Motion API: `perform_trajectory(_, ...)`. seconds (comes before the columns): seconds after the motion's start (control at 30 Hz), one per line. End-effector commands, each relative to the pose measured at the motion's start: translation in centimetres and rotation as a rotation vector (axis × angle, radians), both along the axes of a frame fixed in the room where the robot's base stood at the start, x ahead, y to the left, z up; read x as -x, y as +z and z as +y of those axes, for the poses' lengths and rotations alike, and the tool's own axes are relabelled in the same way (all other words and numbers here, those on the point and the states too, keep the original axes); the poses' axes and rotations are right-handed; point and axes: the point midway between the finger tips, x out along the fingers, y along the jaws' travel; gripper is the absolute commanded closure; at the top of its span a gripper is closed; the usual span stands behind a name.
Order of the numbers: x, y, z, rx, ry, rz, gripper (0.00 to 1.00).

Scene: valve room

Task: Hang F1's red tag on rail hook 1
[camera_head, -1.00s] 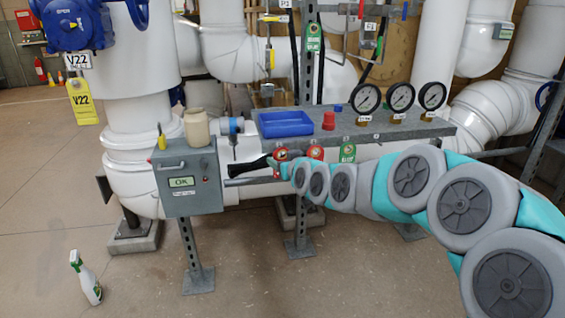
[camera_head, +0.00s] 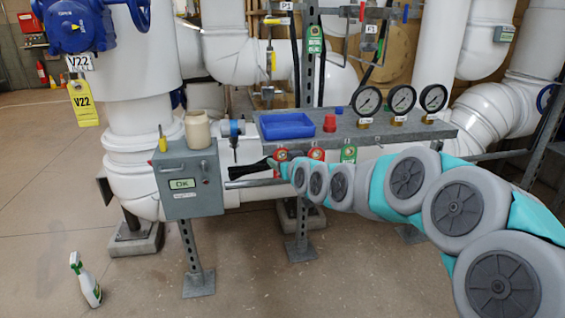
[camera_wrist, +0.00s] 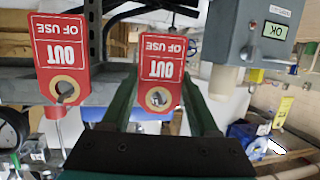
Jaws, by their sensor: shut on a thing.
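My gripper (camera_wrist: 158,72) shows upside down in the wrist view, its two dark green fingers on either side of a red OUT OF USE tag (camera_wrist: 160,60). It is shut on this tag, whose round hole faces the picture's bottom. A second red tag (camera_wrist: 62,45) is to the left, with a thin metal hook at its hole. In the head view the red tag at my gripper (camera_head: 281,154) is at the shelf's front edge, left of the second red tag (camera_head: 316,154). Whether the held tag's hole is around a hook cannot be told. Hook numbers are unreadable.
A green tag (camera_head: 348,154) hangs to the right. The shelf (camera_head: 395,132) bears a blue tray (camera_head: 287,125), a red object (camera_head: 330,122) and three gauges (camera_head: 402,99). A grey box (camera_head: 190,177) stands close left. A spray bottle (camera_head: 86,279) is on the floor.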

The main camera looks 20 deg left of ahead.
Motion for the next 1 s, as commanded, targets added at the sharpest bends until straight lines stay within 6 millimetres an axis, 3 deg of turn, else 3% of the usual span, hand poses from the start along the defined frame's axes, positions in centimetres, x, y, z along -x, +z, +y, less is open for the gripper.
perform_trajectory(1.0,-0.1,-0.77,0.05,0.0,0.0,-0.001,0.9)
